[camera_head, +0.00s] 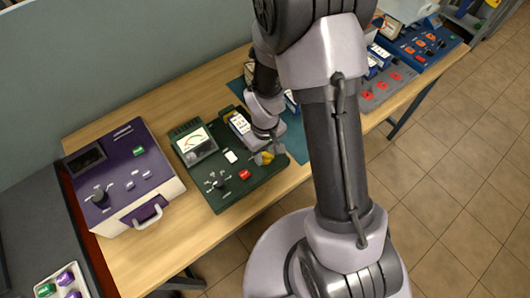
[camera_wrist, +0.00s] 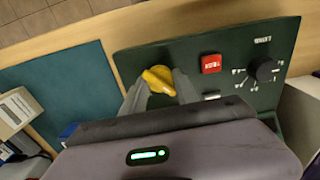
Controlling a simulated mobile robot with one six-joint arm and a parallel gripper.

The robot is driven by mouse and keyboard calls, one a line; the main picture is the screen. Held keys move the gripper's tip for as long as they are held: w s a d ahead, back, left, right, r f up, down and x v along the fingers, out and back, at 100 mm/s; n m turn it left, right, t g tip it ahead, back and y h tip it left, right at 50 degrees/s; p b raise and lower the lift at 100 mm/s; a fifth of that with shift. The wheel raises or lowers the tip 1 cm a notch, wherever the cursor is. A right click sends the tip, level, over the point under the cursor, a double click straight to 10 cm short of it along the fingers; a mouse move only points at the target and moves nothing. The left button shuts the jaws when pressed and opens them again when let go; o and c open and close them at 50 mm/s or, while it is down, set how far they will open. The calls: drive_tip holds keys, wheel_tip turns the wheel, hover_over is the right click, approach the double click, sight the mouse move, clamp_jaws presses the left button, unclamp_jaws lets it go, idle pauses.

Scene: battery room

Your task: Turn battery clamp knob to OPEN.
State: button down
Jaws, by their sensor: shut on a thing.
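The battery clamp knob (camera_wrist: 159,80) is yellow and sits on the dark green panel (camera_wrist: 125,62) in the wrist view. My gripper (camera_wrist: 158,86) has one finger on each side of the knob and is shut on it. In the head view the yellow knob (camera_head: 264,158) shows at the right end of the green panel (camera_head: 215,195), with my gripper (camera_head: 268,150) over it. I cannot read an OPEN mark near the knob; the fingers and wrist hide part of its surroundings.
A red button (camera_wrist: 211,63) and a black rotary knob (camera_wrist: 264,69) are on the same panel. A purple device (camera_head: 125,175) stands to the left in the head view. A teal mat (camera_wrist: 62,85) lies beside the panel. More panels (camera_head: 415,45) stand farther right.

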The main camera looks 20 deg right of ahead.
sight(265, 155)
drive_tip(key=c, duration=0.9)
unclamp_jaws()
drive_tip(key=shift+r, duration=0.1)
wheel_tip(265, 155, up, 17)
drive_tip(key=p, duration=0.5)
drive_tip(key=shift+r, duration=0.15)
